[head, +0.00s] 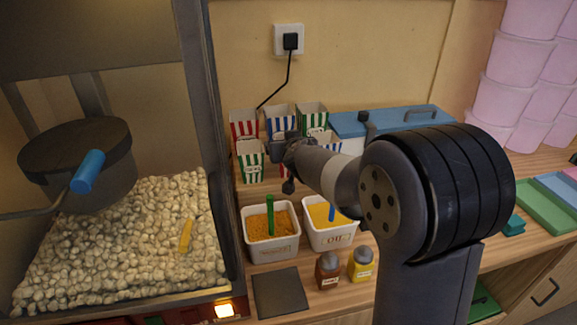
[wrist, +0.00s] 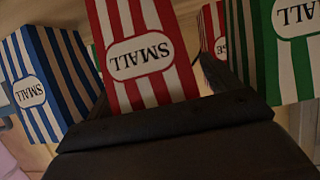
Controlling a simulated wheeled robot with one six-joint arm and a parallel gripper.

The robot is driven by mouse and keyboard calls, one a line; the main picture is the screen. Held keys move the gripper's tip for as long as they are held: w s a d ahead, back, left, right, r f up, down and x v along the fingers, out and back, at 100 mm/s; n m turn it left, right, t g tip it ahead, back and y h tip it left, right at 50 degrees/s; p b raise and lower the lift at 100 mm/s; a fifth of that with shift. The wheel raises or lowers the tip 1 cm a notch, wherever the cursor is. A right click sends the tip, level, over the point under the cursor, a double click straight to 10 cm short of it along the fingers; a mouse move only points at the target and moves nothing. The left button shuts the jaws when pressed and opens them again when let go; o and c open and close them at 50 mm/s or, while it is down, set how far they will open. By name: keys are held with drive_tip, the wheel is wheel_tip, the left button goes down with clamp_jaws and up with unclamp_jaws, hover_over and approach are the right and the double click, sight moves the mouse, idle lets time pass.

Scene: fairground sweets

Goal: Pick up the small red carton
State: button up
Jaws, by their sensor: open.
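The small red carton (wrist: 140,50) is red-and-white striped with an upside-down SMALL label in the wrist view. It stands right in front of my gripper (wrist: 155,95), between the dark fingers. My gripper is open, and I cannot tell whether a finger touches the carton. In the head view my gripper (head: 284,148) is among the striped cartons and seems to hide the small red one. Another red carton (head: 243,123) stands at the back left; part of a red carton (wrist: 212,38) also shows behind in the wrist view.
A small green carton (wrist: 290,50) and a small blue carton (wrist: 38,85) flank closely. Blue (head: 279,117) and green (head: 313,115) cartons stand behind. Two white tubs (head: 272,248) (head: 330,238), shakers (head: 328,270) and a dark mat (head: 280,292) lie in front. The popcorn machine frame (head: 212,140) is left.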

drive_tip(key=shift+c, duration=0.5)
drive_tip(key=c, duration=1.2)
